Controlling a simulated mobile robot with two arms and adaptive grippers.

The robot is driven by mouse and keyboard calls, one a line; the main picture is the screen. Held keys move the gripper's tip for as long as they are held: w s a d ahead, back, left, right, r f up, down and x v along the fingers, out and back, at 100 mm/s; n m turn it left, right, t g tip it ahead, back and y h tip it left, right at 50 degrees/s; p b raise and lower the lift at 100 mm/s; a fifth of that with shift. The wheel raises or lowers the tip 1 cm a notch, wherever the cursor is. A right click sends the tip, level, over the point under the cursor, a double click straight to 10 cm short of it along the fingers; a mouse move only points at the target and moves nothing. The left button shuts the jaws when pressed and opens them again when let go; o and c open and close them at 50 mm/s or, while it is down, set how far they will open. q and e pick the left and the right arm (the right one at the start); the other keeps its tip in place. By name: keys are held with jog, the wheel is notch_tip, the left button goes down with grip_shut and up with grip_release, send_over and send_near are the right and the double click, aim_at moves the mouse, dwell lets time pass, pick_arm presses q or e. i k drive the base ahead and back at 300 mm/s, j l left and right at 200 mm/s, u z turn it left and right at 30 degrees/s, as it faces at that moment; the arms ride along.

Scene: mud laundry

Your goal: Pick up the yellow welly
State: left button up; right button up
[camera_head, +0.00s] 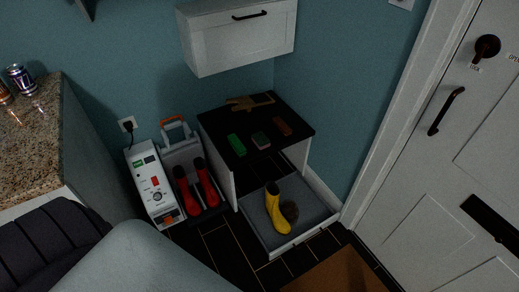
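The yellow welly (276,207) stands on the grey tray-like base (258,212) below the dark-topped unit. Part of my own arm shows at the lower left, but neither gripper is in view.
A dark-topped unit (226,118) holds several small items. Red wellies (208,182) stand left of it, beside a white machine (152,186). A white cabinet (240,47) hangs above. A brown mat (335,275) lies in front, and a white door (440,140) is at right.

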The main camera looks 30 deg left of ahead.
aim_at(282, 226)
jog(key=u, duration=0.85)
